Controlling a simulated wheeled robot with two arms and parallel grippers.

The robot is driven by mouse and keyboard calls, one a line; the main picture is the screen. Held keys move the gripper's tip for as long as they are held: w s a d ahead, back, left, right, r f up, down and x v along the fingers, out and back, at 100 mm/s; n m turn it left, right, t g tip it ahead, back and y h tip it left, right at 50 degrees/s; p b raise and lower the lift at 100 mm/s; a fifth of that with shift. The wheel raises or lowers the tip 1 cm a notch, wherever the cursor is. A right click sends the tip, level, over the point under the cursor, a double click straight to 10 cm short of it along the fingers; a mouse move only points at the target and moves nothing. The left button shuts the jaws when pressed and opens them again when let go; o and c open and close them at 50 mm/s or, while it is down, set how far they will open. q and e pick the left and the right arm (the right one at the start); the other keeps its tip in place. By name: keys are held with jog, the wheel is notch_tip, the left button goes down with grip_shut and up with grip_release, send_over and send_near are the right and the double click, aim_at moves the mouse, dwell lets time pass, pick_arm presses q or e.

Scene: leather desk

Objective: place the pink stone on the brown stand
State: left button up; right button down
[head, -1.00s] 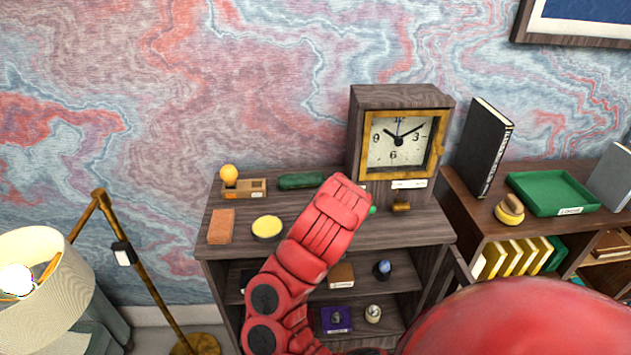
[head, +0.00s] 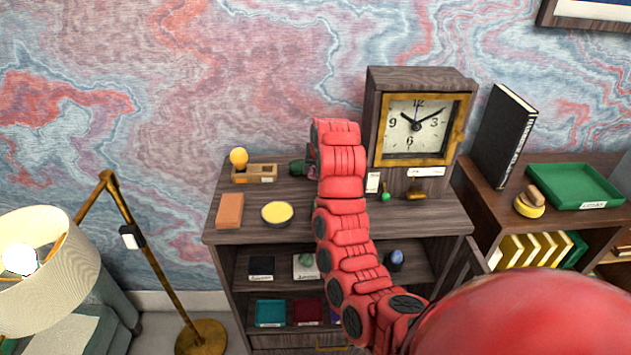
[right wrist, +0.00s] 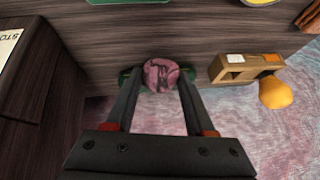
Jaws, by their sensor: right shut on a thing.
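The pink stone (right wrist: 160,73) is dark-veined and sits between the two black fingers of my right gripper (right wrist: 160,82) in the right wrist view. The gripper is shut on it, above the cabinet's top near the back edge. In the head view my red right arm hides the fingers and the stone. A brown stand on the cabinet's upper inner shelf, seen a second ago, is now hidden behind that arm. My left gripper is not in view.
On the wooden cabinet top (head: 350,225) are a green object (head: 298,167), a wooden holder (head: 262,174) beside an orange ball (head: 238,157), a brick (head: 230,210), a yellow dish (head: 277,213) and a clock (head: 415,125). A black stand (head: 261,267) is on the shelf below.

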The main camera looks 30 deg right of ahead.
aim_at(315, 179)
jog(key=shift+w+f, duration=0.15)
jog(key=shift+w, duration=0.1)
notch_tip(315, 179, down, 3)
jog(key=p, duration=0.3)
jog(key=shift+f, duration=0.15)
jog(key=shift+f+b, duration=0.15)
jog(key=shift+b, duration=0.15)
jog(key=c, duration=0.7)
grip_release()
jog(key=shift+f, duration=0.15)
jog(key=o, duration=0.5)
jog(key=shift+c, duration=0.2)
